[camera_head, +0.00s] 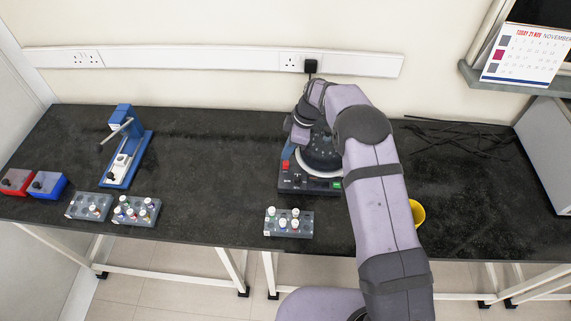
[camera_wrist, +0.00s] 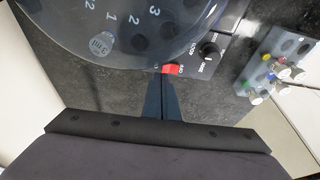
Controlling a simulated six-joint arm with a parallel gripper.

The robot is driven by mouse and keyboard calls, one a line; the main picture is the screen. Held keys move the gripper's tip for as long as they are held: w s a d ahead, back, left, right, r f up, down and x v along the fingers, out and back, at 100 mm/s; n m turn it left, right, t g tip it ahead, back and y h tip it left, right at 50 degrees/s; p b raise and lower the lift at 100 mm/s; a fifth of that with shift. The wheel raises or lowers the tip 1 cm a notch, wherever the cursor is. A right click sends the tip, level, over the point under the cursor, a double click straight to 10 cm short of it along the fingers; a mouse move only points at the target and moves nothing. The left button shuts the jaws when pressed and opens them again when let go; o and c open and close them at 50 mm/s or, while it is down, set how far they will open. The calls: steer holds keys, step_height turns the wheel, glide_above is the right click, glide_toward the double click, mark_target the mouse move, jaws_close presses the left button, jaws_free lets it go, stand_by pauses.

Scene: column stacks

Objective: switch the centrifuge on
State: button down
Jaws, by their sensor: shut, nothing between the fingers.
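The dark centrifuge (camera_head: 290,184) stands on the black bench, partly hidden behind my arm. In the wrist view its round rotor area (camera_wrist: 130,25) has numbered positions, with one pale cap (camera_wrist: 102,44) in view. A red switch (camera_wrist: 173,69) sits on its casing beside the round part, and also shows in the head view (camera_head: 285,166). My gripper (camera_wrist: 163,82) is shut and empty. Its dark fingertips are right by the red switch; I cannot tell whether they touch it. In the head view the fingertips are hard to make out.
A black knob (camera_wrist: 208,50) sits beside the switch. A tube rack (camera_head: 289,231) stands in front of the centrifuge, and a yellow cup (camera_head: 417,212) right of my arm. A blue press-like device (camera_head: 125,150) and more racks stand left. The bench between is clear.

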mark_target(288, 161)
steer(key=shift+f+b, duration=0.6)
steer(key=shift+f, duration=0.2)
stand_by(0.9)
steer(key=shift+r, duration=0.1)
steer(key=shift+r+p, duration=1.15)
steer(key=shift+r, duration=1.35)
steer(key=shift+s+d+r, duration=0.1)
steer(key=shift+d, duration=0.05)
steer(key=s+d+r+m+h, duration=0.2)
steer(key=s+d+r+m, duration=0.65)
steer(key=s+d, duration=0.3)
steer(key=s+d+m, duration=0.3)
steer(key=s+m, duration=0.1)
steer(key=s, duration=0.6)
steer(key=s+d+m+h, duration=0.1)
steer(key=s+d+m, duration=0.3)
steer(key=s, duration=0.6)
steer(key=shift+d+f+m, duration=0.3)
steer(key=shift+m, duration=0.45)
